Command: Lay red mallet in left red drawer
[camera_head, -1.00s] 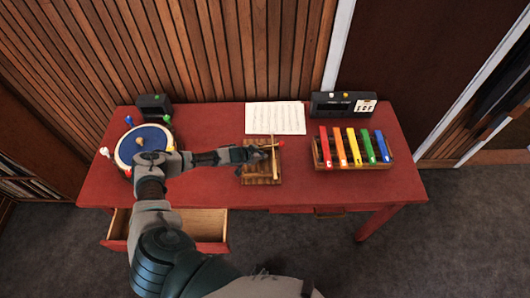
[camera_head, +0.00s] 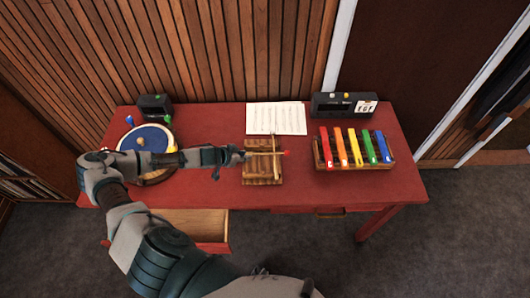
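The red mallet (camera_head: 286,153) has a small red head and a thin light handle. It lies across the wooden rack (camera_head: 262,180) at the middle of the red table, its head pointing right. My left gripper (camera_head: 240,155) reaches in from the left, with its fingertips at the handle's left end. I cannot tell whether the fingers touch or close on the handle. The left red drawer (camera_head: 205,228) is pulled open below the table's left front, and its visible inside is bare wood. My arm hides its left part. My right gripper is not in view.
A blue-topped drum (camera_head: 150,135) stands at the left, partly behind my arm. A sheet of music (camera_head: 276,118) lies behind the rack. A coloured xylophone (camera_head: 352,150) stands at the right. Two dark boxes (camera_head: 154,107) (camera_head: 343,105) stand along the back.

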